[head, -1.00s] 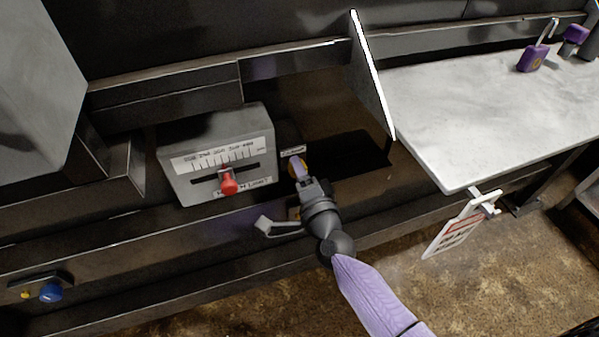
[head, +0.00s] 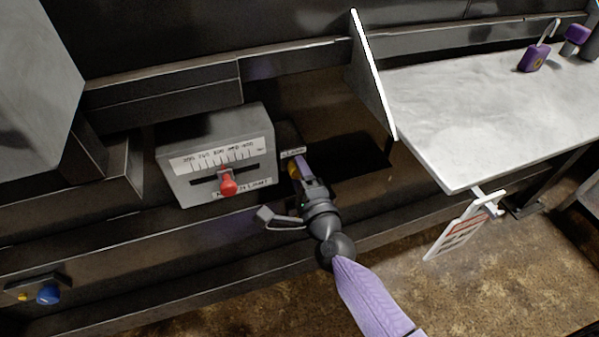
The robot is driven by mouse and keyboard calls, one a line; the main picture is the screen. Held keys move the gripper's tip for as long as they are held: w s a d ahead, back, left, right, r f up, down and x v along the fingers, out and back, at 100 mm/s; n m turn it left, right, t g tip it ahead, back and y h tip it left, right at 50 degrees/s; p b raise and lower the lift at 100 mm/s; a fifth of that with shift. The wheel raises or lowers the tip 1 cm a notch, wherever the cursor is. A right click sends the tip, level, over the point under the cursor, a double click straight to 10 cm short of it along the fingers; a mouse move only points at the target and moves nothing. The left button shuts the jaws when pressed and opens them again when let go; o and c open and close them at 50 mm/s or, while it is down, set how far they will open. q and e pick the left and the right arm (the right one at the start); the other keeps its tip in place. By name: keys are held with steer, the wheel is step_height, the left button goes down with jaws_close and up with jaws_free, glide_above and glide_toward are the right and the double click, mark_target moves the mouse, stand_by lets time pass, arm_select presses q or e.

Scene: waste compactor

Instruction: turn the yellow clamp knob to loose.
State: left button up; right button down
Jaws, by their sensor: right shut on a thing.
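The yellow clamp knob (head: 293,171) sits just right of the grey scale box, under a small white label (head: 292,153). The label's words are too small to read surely. My left gripper is not in view.
The grey box (head: 220,150) with a printed scale and a red slider knob (head: 228,184) stands close left of my gripper. A dark opening (head: 350,165) lies to the right. A white slab (head: 490,110) is further right, with a hanging tag (head: 462,228). A blue button (head: 48,293) is lower left.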

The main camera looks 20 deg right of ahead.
steer(key=shift+c, duration=0.9)
jaws_free()
steer(key=s+p, duration=0.1)
steer(key=s, duration=0.9)
steer(key=shift+d+f, duration=0.15)
